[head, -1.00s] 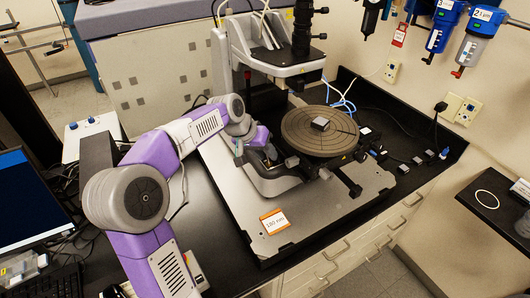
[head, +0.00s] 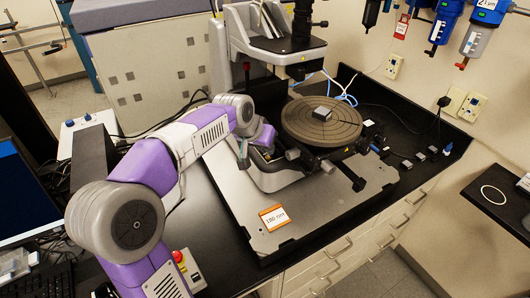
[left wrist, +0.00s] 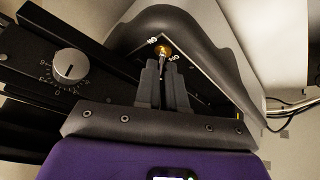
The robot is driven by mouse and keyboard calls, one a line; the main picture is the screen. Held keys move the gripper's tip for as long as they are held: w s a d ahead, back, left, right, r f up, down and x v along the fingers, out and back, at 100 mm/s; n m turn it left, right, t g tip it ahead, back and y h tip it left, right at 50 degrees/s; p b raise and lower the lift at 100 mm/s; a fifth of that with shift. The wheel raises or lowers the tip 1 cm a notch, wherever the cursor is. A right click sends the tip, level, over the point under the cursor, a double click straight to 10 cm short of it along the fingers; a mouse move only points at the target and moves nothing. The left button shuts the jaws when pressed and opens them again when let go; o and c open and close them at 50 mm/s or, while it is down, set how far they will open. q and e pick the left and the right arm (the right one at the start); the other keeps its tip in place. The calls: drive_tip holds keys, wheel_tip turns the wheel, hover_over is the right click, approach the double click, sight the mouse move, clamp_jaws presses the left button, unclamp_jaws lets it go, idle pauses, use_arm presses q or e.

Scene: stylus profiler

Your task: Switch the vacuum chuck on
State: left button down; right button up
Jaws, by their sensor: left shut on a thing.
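The vacuum chuck (head: 297,124) is a round dark disc with ring grooves on the profiler stage, with a small grey block (head: 321,114) on it. In the left wrist view a toggle switch with a brass collar (left wrist: 163,50) sits on a dark sloped panel. Two small white labels flank it, one seeming to read ON upside down. My left gripper (left wrist: 166,68) is shut on the switch's lever, which is mostly hidden between the fingers; I cannot tell which way it leans. In the head view the fingers are small beside the stage's near-left side.
A numbered dial (left wrist: 70,64) is left of the switch. The profiler head (head: 275,45) overhangs the stage. The metal base plate (head: 325,210) carries an orange-edged label (head: 273,217) and has clear room in front. Small blocks (head: 420,155) lie at the right.

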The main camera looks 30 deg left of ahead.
use_arm(q)
drive_tip(key=t+y+b, duration=0.1)
drive_tip(key=b, duration=0.2)
drive_tip(key=d+m+t+y+b, duration=0.1)
drive_tip(key=y+b, duration=0.1)
drive_tip(key=b, duration=0.2)
drive_tip(key=s+d+f+t+y+b, duration=0.1)
drive_tip(key=b, duration=0.3)
drive_tip(key=shift+m+y, duration=0.4)
drive_tip(key=shift+d+r+y+b, duration=0.1)
drive_tip(key=shift+r+y+b, duration=0.15)
drive_tip(key=shift+b, duration=0.5)
drive_tip(key=c, duration=1.2)
unclamp_jaws()
drive_tip(key=shift+p+v, duration=0.8)
drive_tip(key=shift+v, duration=2.95)
drive_tip(key=shift+s+f, duration=0.1)
drive_tip(key=shift+s, duration=0.05)
